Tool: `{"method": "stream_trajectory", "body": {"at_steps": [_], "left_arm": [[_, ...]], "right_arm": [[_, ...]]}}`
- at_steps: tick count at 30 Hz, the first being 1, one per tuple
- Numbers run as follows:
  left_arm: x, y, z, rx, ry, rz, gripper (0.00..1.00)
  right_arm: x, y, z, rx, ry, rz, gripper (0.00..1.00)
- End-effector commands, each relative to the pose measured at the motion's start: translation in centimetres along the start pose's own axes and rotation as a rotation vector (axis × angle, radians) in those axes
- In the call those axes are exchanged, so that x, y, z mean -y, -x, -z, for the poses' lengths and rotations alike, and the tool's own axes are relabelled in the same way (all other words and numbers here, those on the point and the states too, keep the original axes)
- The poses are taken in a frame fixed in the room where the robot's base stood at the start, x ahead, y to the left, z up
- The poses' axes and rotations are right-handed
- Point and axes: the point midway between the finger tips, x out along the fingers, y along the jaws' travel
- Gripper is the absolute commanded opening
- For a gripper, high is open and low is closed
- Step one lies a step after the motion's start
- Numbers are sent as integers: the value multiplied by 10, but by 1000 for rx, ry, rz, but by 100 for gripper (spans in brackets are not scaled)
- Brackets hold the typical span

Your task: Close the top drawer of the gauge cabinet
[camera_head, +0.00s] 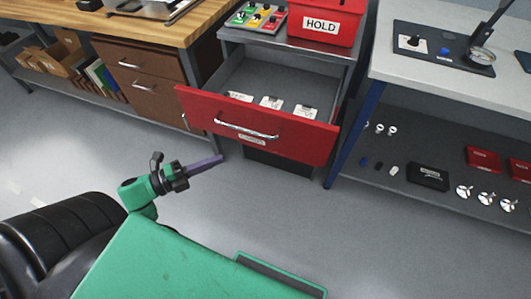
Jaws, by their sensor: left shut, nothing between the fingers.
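The gauge cabinet (289,41) stands at the top centre, with its red-fronted top drawer pulled open toward me. The drawer front (290,138) carries a silver bar handle (246,131) and a label below it. Inside the drawer lie several small white cards with parts on them. My left gripper (219,158) reaches in from the left, with purple fingers pressed together and empty. In the picture its tips lie just below the left half of the drawer front; I cannot tell the exact gap. My right gripper is out of view.
A red HOLD box (326,22) and a tray of coloured parts (256,18) sit on the cabinet. A wooden bench with brown drawers (143,84) stands left. A white-topped bench (424,70) with a lower shelf stands right. Grey floor (270,210) is clear in front.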

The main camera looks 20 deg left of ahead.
Motion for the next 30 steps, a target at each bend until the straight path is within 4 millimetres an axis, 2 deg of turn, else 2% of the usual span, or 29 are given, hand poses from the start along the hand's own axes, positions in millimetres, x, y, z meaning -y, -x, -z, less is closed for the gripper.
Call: {"method": "stream_trajectory", "body": {"at_steps": [3, 8, 12, 19, 21, 25, 30], "left_arm": [[11, -5, 10, -58, -53, 17, 0], [13, -26, 11, -56, -50, 21, 0], [14, -57, 12, -54, -48, 22, 0], [14, -107, 14, -52, -47, 21, 0], [14, -116, 2, -51, -49, 19, 0], [14, -128, -9, -50, -45, 19, 0], [14, -132, -13, -51, -44, 18, 0]], "right_arm": [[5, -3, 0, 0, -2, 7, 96], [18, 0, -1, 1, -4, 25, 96], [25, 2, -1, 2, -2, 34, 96], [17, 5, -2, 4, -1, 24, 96], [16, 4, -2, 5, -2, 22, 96], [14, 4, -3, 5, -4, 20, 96], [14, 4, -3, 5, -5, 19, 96]]}}
